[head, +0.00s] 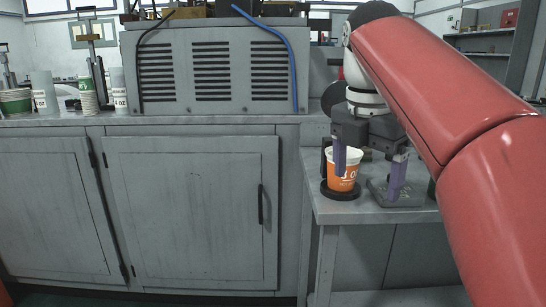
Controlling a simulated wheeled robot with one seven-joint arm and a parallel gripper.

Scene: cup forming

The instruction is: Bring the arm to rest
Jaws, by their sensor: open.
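My gripper (368,184) hangs over the side bench at the right, under my red arm. Its two purple fingers are spread apart and point down. An orange paper cup (346,180) with a white rim stands upright on a round black base (342,194). The left finger overlaps the cup in the picture; I cannot tell whether they touch. The right finger is well to the right of the cup, in front of a grey metal block. Nothing is seen held between the fingers.
The grey side bench (325,207) adjoins a long counter with cabinets (190,210). A vented grey machine (215,70) stands on the counter. Stacked green-striped cups (15,102) and white cylinders are at the far left. Shelves (490,45) stand at the back right.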

